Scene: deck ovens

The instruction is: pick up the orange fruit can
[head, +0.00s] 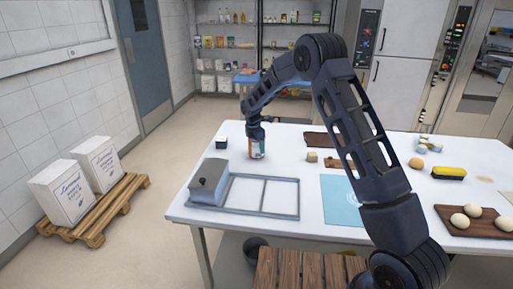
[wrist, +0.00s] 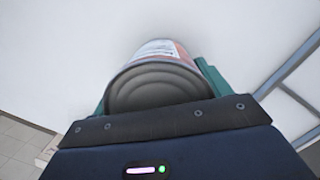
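The orange fruit can (head: 257,148) stands upright at the table's far left part, with an orange and white label. In the wrist view the can (wrist: 158,82) shows its ridged grey end and a strip of label. My gripper (head: 256,124) points down over the can from above. In the wrist view its teal fingers (wrist: 158,88) lie along both sides of the can with no clear gap, so it looks shut on the can. The can's underside is hidden, and I cannot tell whether it touches the white table (head: 300,232).
A grey metal box with a frame (head: 246,209) lies just in front of the can. A small dark container (head: 221,143) stands left of it. Small wooden-looking blocks (head: 312,157) and a dark board (head: 322,140) lie to the right. A blue sheet (head: 340,200) lies nearer.

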